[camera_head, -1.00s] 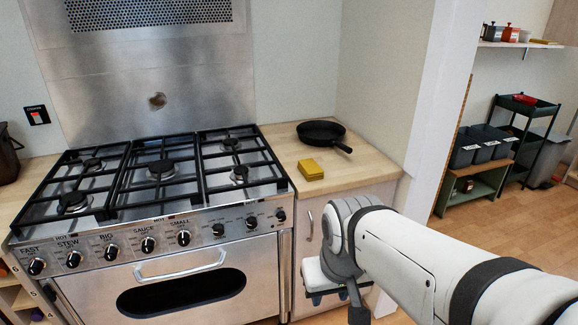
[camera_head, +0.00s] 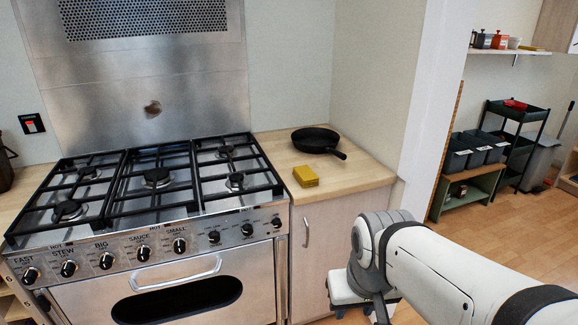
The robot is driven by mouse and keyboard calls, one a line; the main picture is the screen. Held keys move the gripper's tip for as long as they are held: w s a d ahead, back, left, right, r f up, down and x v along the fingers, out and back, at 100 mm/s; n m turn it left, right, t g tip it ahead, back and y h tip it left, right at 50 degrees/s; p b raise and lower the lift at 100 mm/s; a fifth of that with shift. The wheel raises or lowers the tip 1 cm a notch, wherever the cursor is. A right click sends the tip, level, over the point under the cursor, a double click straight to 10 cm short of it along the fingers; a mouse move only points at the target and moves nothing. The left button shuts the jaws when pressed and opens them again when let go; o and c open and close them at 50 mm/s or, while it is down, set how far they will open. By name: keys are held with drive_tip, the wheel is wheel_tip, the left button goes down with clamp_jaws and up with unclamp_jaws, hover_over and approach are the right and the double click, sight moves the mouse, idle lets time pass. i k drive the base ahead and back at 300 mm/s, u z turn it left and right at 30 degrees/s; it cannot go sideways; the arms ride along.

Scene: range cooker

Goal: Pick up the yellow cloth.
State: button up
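The yellow cloth (camera_head: 306,176) is a small folded block lying on the wooden worktop to the right of the cooker, near the front edge. My gripper (camera_head: 352,300) is at the lower right, below worktop height and in front of the cabinet. It is to the right of the cloth and apart from it. The fingers are mostly hidden by my wrist, so I cannot see whether they are open or shut.
A black frying pan (camera_head: 317,138) stands behind the cloth, its handle pointing right. The range cooker (camera_head: 150,245) with black grates is to the left. A cabinet handle (camera_head: 306,232) sticks out below the worktop (camera_head: 362,178). A white wall end (camera_head: 424,110) rises to the right.

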sight(305, 175)
drive_tip(key=i, duration=1)
